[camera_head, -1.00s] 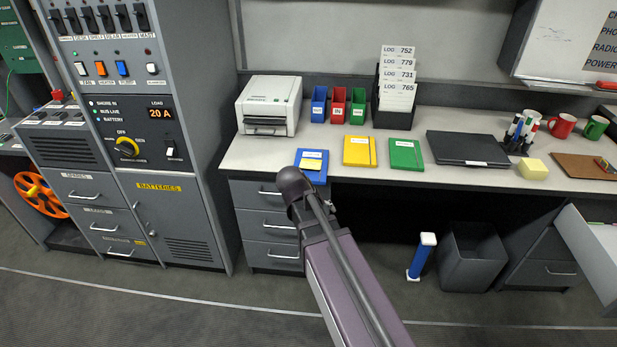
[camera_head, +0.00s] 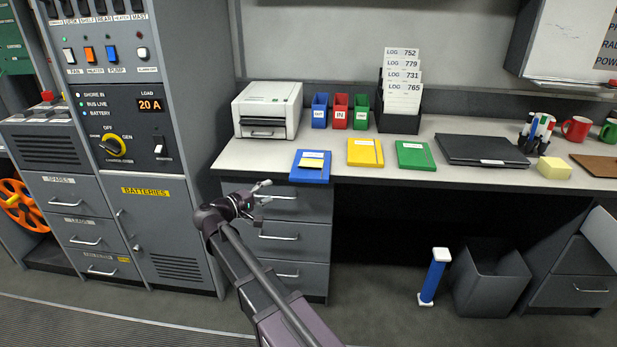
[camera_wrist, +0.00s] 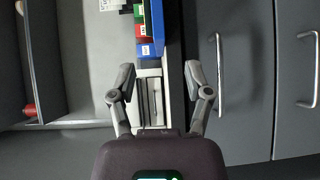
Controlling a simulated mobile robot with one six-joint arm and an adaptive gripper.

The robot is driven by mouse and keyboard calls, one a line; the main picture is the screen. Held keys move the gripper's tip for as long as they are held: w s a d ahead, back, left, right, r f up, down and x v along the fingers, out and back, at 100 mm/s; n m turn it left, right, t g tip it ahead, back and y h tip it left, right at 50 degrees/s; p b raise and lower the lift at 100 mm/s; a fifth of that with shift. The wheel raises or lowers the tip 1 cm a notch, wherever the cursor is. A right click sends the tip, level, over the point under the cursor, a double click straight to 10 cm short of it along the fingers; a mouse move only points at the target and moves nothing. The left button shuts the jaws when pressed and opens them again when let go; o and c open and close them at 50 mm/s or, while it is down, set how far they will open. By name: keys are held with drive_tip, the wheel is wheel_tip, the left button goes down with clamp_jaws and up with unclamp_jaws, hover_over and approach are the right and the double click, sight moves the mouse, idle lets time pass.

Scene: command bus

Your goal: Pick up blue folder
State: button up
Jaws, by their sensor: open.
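My gripper (camera_head: 265,192) is left of and below the folder in the head view, in front of the top drawer, apart from the folder. In the wrist view my gripper (camera_wrist: 160,76) has its fingers spread with nothing held. A blue strip (camera_wrist: 157,20) at the top of the wrist view may be the folder seen nearly edge-on; I cannot tell for certain.
A yellow folder (camera_head: 365,152) and a green folder (camera_head: 415,155) lie to the right. A white printer (camera_head: 267,109) and small blue, red and green bins (camera_head: 341,111) stand behind. The desk edge and the drawers (camera_head: 294,238) are close to my gripper.

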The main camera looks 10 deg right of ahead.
drive_tip(key=shift+w+a+t, duration=0.2)
drive_tip(key=shift+a+t, duration=0.1)
drive_tip(key=shift+a, duration=0.35)
drive_tip(key=shift+d, duration=0.1)
approach(297, 172)
drive_tip(key=shift+f+x, duration=0.15)
drive_tip(key=shift+x, duration=1)
drive_tip(key=shift+f+x, duration=0.15)
drive_tip(key=shift+x, duration=1.05)
drive_tip(key=shift+s+d, duration=0.1)
drive_tip(key=shift+s, duration=0.05)
drive_tip(key=shift+d, duration=0.1)
drive_tip(key=shift+b+x, duration=0.3)
drive_tip(key=shift+x, duration=2.25)
drive_tip(key=shift+f, duration=0.15)
